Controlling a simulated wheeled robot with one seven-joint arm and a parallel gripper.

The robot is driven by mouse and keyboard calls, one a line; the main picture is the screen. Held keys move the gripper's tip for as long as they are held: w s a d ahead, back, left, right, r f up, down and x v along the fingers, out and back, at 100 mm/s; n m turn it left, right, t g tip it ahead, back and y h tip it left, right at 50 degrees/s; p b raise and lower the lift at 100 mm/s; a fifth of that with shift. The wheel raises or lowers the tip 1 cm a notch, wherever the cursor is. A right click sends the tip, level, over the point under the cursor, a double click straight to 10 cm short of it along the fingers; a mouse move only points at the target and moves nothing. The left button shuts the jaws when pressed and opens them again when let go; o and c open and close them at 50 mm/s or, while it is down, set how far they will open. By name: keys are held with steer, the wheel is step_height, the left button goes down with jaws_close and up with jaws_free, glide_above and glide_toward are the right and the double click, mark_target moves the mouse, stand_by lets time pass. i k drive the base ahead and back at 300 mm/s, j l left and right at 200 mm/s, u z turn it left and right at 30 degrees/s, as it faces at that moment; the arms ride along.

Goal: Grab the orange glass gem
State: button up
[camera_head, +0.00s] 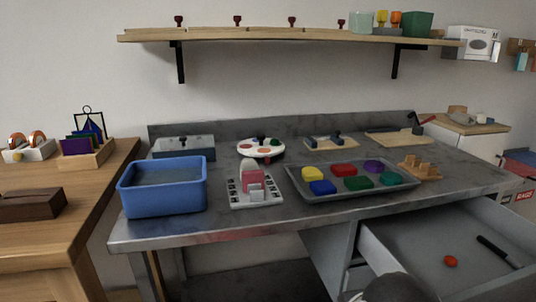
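A small orange-red piece (451,261), which looks like the orange glass gem, lies on the floor of the open drawer (405,250) at the lower right. It is apart from the black-handled tool (498,251) to its right. It is too small to tell whether it is glass. A dark grey rounded shape at the bottom edge, left of the piece, seems to be part of my own arm. My gripper's fingers do not show, so its state and distance to the piece are hidden.
The metal workbench (270,215) stands above and behind the drawer. It holds a blue bin (163,199), a grey tray (330,195) of several coloured pieces and a round white palette (261,149). The drawer floor around the orange piece is mostly clear.

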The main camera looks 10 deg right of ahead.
mark_target(450, 260)
steer(key=k+j+z, duration=0.2)
steer(key=z, duration=1.05)
